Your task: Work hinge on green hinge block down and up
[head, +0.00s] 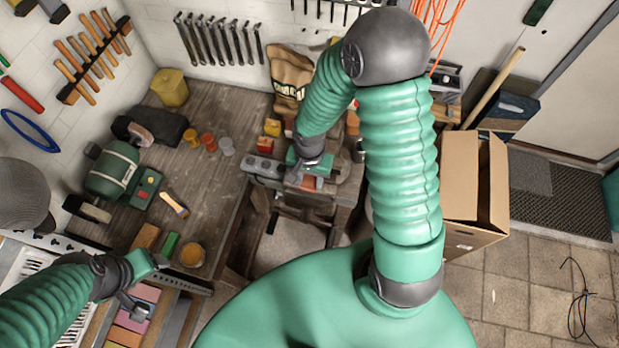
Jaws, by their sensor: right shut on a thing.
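My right gripper (309,160) reaches down over the grey vise (262,167) at the front of the workbench. It is shut on a small green piece, which appears to be the green hinge block (323,167). The gripper hides most of this block, so I cannot tell the angle of its hinge. A reddish patch (308,183) shows just below the block. My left gripper (142,284) is open and empty at the lower left, above a stack of coloured pieces (138,318).
The wooden bench (215,185) holds a green cylindrical machine (112,170), a brush (174,204), small jars (208,141) and a loose green bar (170,245). A brown bag (289,75) stands behind the vise. A cardboard box (468,190) stands at the right.

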